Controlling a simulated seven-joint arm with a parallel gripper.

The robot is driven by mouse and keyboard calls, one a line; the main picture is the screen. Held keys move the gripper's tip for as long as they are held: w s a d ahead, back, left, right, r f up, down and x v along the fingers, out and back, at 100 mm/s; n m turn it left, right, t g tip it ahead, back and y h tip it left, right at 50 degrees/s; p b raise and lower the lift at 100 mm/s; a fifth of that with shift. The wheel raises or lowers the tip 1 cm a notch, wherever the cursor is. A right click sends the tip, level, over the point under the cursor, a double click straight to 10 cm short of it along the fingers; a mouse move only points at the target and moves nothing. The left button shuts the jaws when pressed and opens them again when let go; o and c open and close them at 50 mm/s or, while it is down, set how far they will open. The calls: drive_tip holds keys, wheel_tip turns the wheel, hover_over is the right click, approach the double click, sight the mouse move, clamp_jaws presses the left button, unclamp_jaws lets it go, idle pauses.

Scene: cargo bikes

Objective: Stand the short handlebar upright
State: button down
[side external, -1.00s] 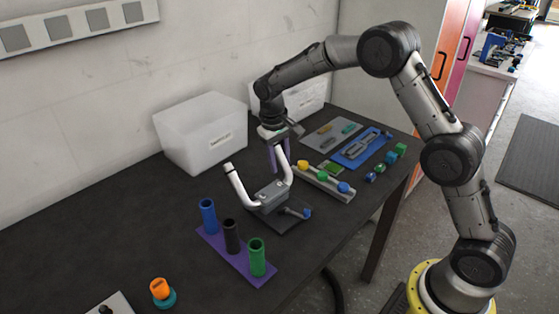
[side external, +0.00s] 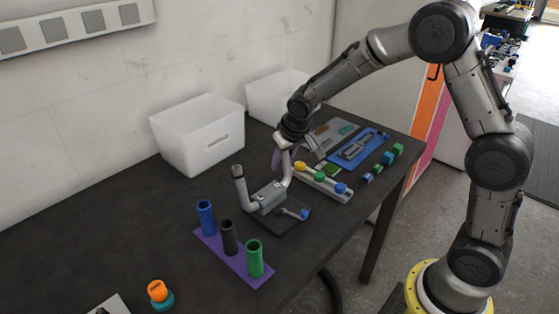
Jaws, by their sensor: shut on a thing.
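The short handlebar (side external: 241,190) is a white U-shaped bar in a grey clamp block (side external: 266,198) on a dark base plate (side external: 288,226). Its left arm rises nearly upright, with a dark grey end. Its right arm also rises, up to my gripper (side external: 284,160). My gripper is shut on the upper part of that right arm, and the fingers partly hide it. A small lever with a blue knob (side external: 305,214) lies at the front of the clamp.
A purple rack (side external: 232,262) with blue, black and green tubes stands in front left. A grey strip with coloured knobs (side external: 322,182) lies close to the right. White bins (side external: 197,140) stand behind.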

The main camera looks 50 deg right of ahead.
drive_tip(key=shift+s+r+t, duration=0.3)
drive_tip(key=shift+s+t, duration=0.1)
drive_tip(key=shift+t, duration=0.5)
drive_tip(key=shift+s, duration=0.1)
drive_tip(key=c, duration=0.7)
unclamp_jaws()
drive_tip(key=v, duration=1.3)
drive_tip(key=shift+s+a+r, duration=0.1)
drive_tip(key=shift+s+r, duration=0.05)
drive_tip(key=shift+s, duration=0.35)
